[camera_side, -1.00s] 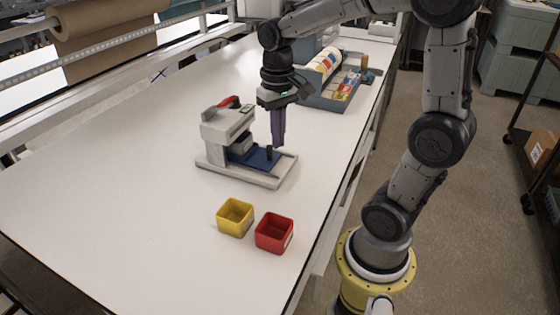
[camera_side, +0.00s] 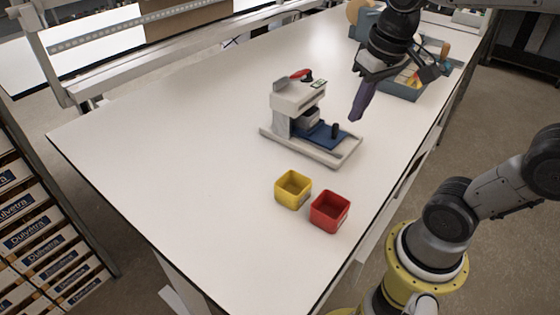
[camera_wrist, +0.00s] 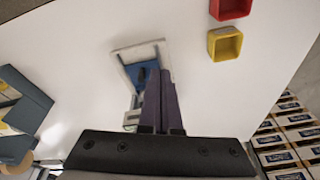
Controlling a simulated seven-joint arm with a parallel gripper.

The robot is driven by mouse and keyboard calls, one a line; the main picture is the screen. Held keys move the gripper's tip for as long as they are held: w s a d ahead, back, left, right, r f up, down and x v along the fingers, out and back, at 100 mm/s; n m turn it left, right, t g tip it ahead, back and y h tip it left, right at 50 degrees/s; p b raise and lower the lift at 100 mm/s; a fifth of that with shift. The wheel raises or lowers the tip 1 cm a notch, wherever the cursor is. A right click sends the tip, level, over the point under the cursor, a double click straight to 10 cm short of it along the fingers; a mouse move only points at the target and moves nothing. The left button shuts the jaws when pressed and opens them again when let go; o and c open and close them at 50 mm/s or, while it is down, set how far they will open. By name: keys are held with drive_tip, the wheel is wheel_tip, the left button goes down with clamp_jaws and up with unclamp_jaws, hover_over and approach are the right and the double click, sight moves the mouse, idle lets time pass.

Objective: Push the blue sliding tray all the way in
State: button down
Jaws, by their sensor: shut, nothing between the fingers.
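The blue sliding tray (camera_side: 318,135) lies on the light base of a small white press-like device (camera_side: 298,97). Part of it sticks out from under the device's head, with bare base beyond its outer end. A dark upright knob (camera_side: 334,130) stands on the tray. The tray also shows in the wrist view (camera_wrist: 150,68), partly hidden by my fingers. My gripper (camera_side: 356,118) is shut and empty, tilted, above and to the right of the knob in the side view, apart from it. In the wrist view my gripper (camera_wrist: 160,74) covers part of the device.
A yellow bin (camera_side: 292,190) and a red bin (camera_side: 330,212) stand in front of the device. A blue-grey open box (camera_side: 405,92) with colourful contents is at the back right, behind my gripper. The white table (camera_side: 190,150) is clear to the left.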

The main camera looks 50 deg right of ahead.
drive_tip(key=s+a+f+n+t, duration=0.2)
drive_tip(key=s+a+n, duration=0.1)
drive_tip(key=s, duration=0.3)
drive_tip(key=shift+s+f+t, duration=0.2)
drive_tip(key=shift+t, duration=0.2)
drive_tip(key=c, duration=1.4)
unclamp_jaws()
drive_tip(key=shift+f+n, duration=0.3)
drive_tip(key=shift+f, duration=0.05)
drive_tip(key=shift+o, duration=1.3)
drive_tip(key=shift+s, duration=0.1)
drive_tip(key=o, duration=0.3)
drive_tip(key=r, duration=0.2)
drive_tip(key=shift+w+d+r+g, duration=0.1)
drive_tip(key=shift+w+r+g, duration=0.2)
drive_tip(key=shift+r, duration=0.1)
wheel_tip(320, 180, up, 3)
drive_tip(key=m+g, duration=0.3)
drive_tip(key=g, duration=0.2)
hover_over(336, 124)
wheel_tip(336, 124, down, 13)
drive_tip(key=shift+r, duration=0.1)
